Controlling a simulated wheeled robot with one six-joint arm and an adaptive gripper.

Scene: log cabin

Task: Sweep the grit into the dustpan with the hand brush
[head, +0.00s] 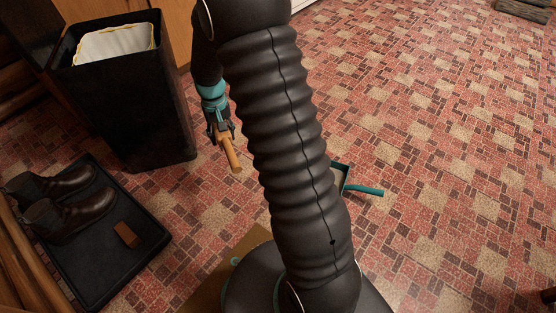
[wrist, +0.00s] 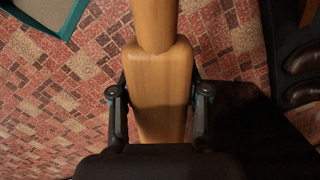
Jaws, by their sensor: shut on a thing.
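My gripper (head: 221,131) is shut on the wooden hand brush (head: 231,156) and holds it in front of the black bin. In the wrist view, the brush's pale wood (wrist: 163,85) runs up between the two fingers, and its far end is cut off by the top edge. No bristles show. The dustpan's teal handle (head: 364,190) sticks out right of my arm in the head view; my arm hides much of its pan. A teal-rimmed corner of the dustpan (wrist: 70,22) shows at top left in the wrist view. I cannot make out any grit.
The black bin (head: 130,105) with a pale liner stands at upper left. A black tray (head: 90,273) with dark boots (head: 68,215) and a small brown block (head: 127,234) lies at lower left. The patterned floor (head: 440,110) is open on the right.

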